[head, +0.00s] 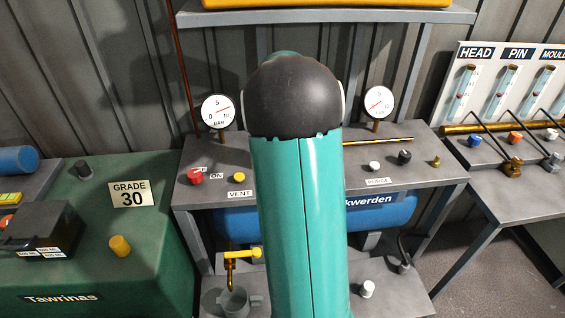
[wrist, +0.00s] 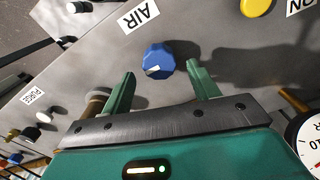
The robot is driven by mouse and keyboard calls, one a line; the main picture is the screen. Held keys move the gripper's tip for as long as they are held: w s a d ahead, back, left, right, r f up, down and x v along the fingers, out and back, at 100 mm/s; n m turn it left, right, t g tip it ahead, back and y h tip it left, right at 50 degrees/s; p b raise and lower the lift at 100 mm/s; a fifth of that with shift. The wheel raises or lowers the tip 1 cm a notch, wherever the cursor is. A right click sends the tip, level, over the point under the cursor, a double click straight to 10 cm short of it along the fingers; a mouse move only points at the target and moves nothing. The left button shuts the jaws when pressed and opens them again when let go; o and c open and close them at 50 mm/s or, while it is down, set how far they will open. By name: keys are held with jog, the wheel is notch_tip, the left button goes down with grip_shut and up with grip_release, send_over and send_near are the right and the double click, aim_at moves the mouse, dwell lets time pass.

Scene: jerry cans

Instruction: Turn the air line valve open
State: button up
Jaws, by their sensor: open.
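The air line valve is a blue round knob (wrist: 158,60) with a white pointer mark, on the grey panel by the AIR label (wrist: 141,14) in the wrist view. The pointer mark is on the side of the knob nearer my gripper. My gripper (wrist: 161,72) is open and empty, its two green fingers on either side of the knob's near edge. I cannot tell whether they touch it or how high above the panel they are. In the head view my arm hides the knob and gripper.
A red knob (head: 195,176) and a yellow knob (head: 239,177) sit left of my arm; white (head: 374,166) and black (head: 404,157) knobs sit right. Two dial gauges (head: 218,112) (head: 379,101) stand at the panel's back. A shelf (head: 330,15) runs above. A blue tank (head: 385,210) lies below.

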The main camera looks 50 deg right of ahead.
notch_tip(320, 180, up, 11)
jog(key=shift+r, duration=0.15)
jog(key=shift+a, duration=0.1)
dwell(0.5)
jog(key=s+a+r+n+t, duration=0.1)
jog(key=s+a+r+n, duration=0.15)
jog(key=a, duration=0.65)
jog(key=s+a+r+n+t, duration=0.1)
jog(key=s+a+n+t, duration=0.15)
jog(key=a, duration=0.65)
jog(key=s+a+r+n+t, duration=0.1)
jog(key=s+a+n, duration=0.15)
jog(key=a, duration=0.75)
jog(key=s+a+f+n+t, duration=0.1)
jog(key=s+a+f+n, duration=0.1)
jog(key=s+a, duration=0.3)
jog(key=shift+s+a+f+n, duration=0.25)
jog(key=shift+a+n, duration=0.6)
jog(key=shift+a, duration=0.2)
